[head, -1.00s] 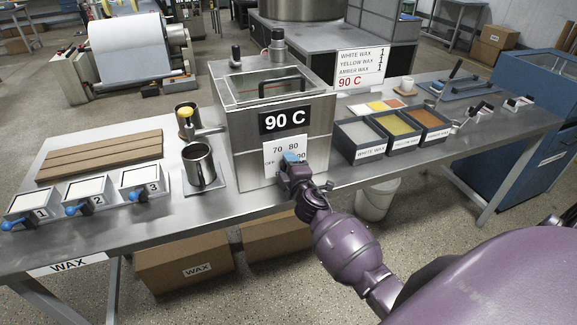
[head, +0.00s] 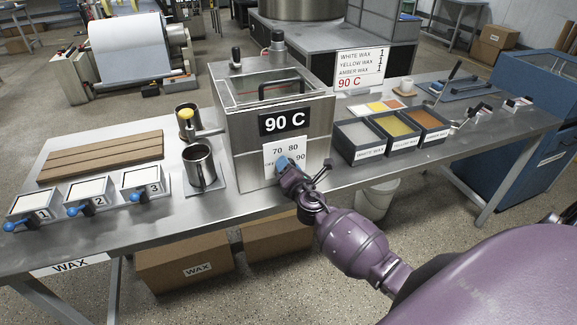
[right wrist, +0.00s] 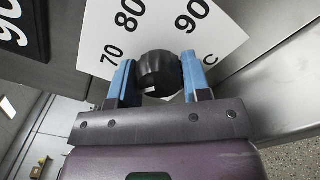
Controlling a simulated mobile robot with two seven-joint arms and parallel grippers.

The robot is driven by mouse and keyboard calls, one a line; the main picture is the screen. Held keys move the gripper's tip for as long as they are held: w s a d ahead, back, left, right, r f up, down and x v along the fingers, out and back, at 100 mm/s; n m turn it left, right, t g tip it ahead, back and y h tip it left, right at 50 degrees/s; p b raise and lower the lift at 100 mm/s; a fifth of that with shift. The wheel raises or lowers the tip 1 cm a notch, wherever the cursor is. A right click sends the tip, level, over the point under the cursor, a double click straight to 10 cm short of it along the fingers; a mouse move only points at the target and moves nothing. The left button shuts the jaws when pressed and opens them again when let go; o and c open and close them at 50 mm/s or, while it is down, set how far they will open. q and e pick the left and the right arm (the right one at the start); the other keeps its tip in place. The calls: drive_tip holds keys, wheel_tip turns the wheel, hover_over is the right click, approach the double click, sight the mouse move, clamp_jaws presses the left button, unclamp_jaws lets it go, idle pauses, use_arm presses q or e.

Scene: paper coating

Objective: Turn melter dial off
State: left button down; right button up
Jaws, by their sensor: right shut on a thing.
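The melter (head: 245,150) is a steel box with a glazed lid, a black "90 C" sign (head: 285,121) and a white dial card (head: 272,154). The black round dial (right wrist: 160,72) sits between the blue fingertips of my right gripper (right wrist: 158,82) in the right wrist view. The gripper is shut on it from both sides. In the head view my right gripper (head: 285,164) hides the dial; I cannot tell where its pointer stands. My left gripper is out of view.
The steel table (head: 110,230) holds metal cups (head: 200,166) left of the melter and wax bins (head: 385,135) to its right. Numbered trays (head: 87,192) and wooden slats (head: 100,157) are at the left. Boxes (head: 185,268) stand below.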

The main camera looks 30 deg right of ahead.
drive_tip(key=n+p, duration=0.1)
drive_tip(key=n, duration=0.2)
drive_tip(key=shift+n, duration=0.4)
drive_tip(key=n+p, duration=0.1)
drive_tip(key=n, duration=0.1)
drive_tip(key=shift+n, duration=0.7)
drive_tip(key=o, duration=0.9)
drive_tip(key=v, duration=1.1)
drive_tip(key=shift+d+f, duration=0.1)
drive_tip(key=shift+d, duration=0.05)
drive_tip(key=shift+w, duration=0.1)
